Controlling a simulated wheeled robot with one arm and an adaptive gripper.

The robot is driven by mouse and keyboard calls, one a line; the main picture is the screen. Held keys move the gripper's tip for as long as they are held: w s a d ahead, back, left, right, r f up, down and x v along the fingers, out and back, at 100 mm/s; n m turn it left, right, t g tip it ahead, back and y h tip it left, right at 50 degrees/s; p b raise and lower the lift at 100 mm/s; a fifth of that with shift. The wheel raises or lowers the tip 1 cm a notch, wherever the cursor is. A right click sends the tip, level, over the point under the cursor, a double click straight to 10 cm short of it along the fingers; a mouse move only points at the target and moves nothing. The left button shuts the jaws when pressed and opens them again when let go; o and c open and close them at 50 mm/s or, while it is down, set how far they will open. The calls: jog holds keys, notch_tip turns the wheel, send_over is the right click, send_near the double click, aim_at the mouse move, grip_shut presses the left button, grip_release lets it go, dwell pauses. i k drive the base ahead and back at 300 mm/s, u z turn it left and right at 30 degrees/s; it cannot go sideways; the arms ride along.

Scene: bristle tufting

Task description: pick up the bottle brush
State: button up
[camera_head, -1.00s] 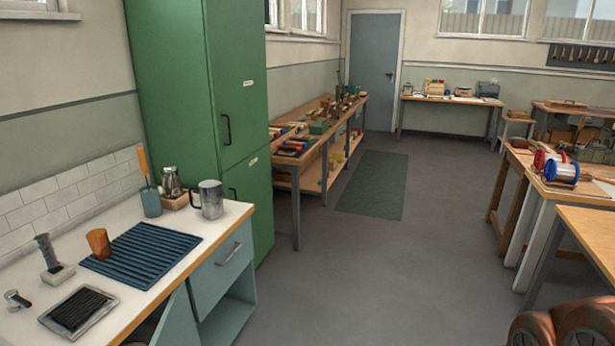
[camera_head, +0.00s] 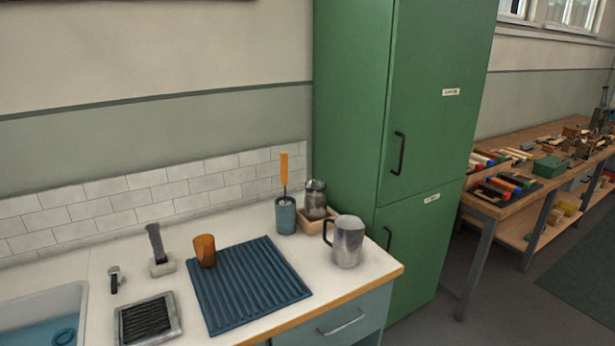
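A tool with an upright orange handle (camera_head: 284,168) and a thin metal shaft stands in a blue-grey cup (camera_head: 286,217) at the back of the white counter. It looks like the bottle brush, but its lower end is hidden inside the cup, so I cannot see bristles. A dark upright thing (camera_head: 156,242) on a pale block (camera_head: 162,268) stands further left; I cannot tell what it is. My gripper is not in view.
Beside the cup are a glass jar (camera_head: 316,199) in a wooden tray and a metal jug (camera_head: 347,242). A brown tumbler (camera_head: 205,250) stands on the ribbed blue mat (camera_head: 250,287). A sink (camera_head: 40,318) is at left. A green cabinet (camera_head: 420,110) rises at right.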

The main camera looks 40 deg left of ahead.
aim_at(283, 156)
jog(key=u, duration=0.35)
jog(key=i, duration=1.4)
jog(key=u, duration=1.8)
jog(key=i, duration=0.85)
jog(key=u, duration=1.1)
jog(key=i, duration=0.25)
jog(key=u, duration=0.05)
